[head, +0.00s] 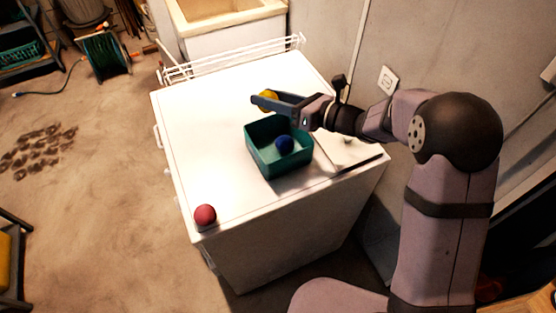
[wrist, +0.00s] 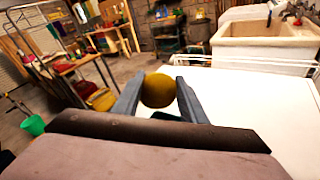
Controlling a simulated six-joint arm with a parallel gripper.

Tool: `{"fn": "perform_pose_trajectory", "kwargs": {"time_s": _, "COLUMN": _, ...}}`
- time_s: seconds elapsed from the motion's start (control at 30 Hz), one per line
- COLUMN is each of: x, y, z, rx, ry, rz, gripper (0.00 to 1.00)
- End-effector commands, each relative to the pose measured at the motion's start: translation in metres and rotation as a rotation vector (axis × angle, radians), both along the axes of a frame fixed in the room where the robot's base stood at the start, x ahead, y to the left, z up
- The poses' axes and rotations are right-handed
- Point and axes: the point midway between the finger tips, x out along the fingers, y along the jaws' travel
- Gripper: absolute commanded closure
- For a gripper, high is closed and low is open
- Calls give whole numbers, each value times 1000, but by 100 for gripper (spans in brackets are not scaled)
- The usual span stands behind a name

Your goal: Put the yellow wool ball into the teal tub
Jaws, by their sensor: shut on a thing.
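My gripper (head: 266,101) is shut on the yellow wool ball (head: 267,95), above the white top just behind the teal tub. In the wrist view the ball (wrist: 158,90) sits between the two fingers of the gripper (wrist: 158,92). The teal tub (head: 266,161) stands open on the white top, with a blue ball (head: 284,144) inside it. The tub's far right corner is partly behind my gripper.
A red ball (head: 205,214) lies at the near left corner of the white top (head: 205,130). A white wire rack (head: 230,58) runs along the far edge, with a sink (head: 225,12) beyond. The left part of the top is clear.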

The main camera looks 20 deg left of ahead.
Motion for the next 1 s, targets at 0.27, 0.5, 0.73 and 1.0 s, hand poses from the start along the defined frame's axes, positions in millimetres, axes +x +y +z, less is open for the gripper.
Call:
{"fn": "perform_pose_trajectory", "kwargs": {"time_s": 0.27, "x": 30, "y": 14, "z": 31, "rx": 1, "ry": -3, "rz": -142, "gripper": 84}}
{"fn": "perform_pose_trajectory", "kwargs": {"time_s": 0.5, "x": 34, "y": 15, "z": 37, "rx": -1, "ry": 2, "rz": -165, "gripper": 84}}
{"fn": "perform_pose_trajectory", "kwargs": {"time_s": 0.73, "x": 34, "y": 14, "z": 8, "rx": -4, "ry": 6, "rz": -164, "gripper": 84}}
{"fn": "perform_pose_trajectory", "kwargs": {"time_s": 1.0, "x": 34, "y": 14, "z": -20, "rx": -2, "ry": 2, "rz": -164, "gripper": 84}}
